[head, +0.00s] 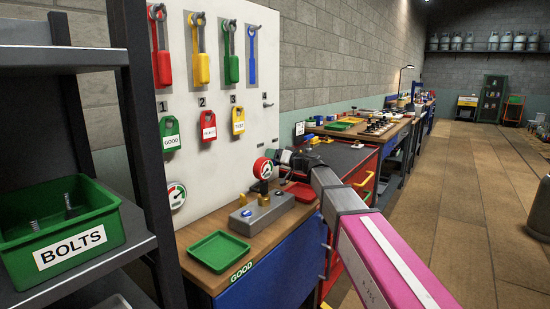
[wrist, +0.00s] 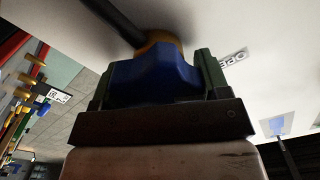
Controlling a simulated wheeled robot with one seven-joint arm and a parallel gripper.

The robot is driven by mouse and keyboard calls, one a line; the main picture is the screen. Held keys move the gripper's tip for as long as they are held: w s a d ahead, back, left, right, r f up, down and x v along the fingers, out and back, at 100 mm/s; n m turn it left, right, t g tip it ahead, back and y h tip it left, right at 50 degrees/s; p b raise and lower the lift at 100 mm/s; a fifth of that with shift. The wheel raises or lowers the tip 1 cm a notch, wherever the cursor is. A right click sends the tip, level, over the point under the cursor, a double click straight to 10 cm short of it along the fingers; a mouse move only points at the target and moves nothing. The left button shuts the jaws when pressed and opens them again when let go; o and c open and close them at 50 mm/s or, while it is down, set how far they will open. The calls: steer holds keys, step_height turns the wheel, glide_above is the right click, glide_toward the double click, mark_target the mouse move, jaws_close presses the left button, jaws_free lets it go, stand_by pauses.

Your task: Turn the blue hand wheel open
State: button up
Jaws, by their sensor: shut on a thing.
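The blue hand wheel (wrist: 150,78) fills the space between the two dark green fingers of my gripper (wrist: 158,75) in the wrist view. The fingers press on it from both sides. A brass-coloured fitting (wrist: 160,42) and a dark rod (wrist: 112,20) show just beyond the wheel. The wheel's turn angle cannot be told.
Tagged tools hang on the white panel (head: 262,60). A dark shelf (head: 60,57) stands at left.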

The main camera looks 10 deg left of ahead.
steer(key=shift+s+f, duration=0.1)
steer(key=o, duration=0.9)
steer(key=shift+d, duration=0.1)
steer(key=v, duration=1)
steer(key=shift+s+d, duration=0.15)
steer(key=shift+d, duration=0.1)
steer(key=shift+d, duration=0.1)
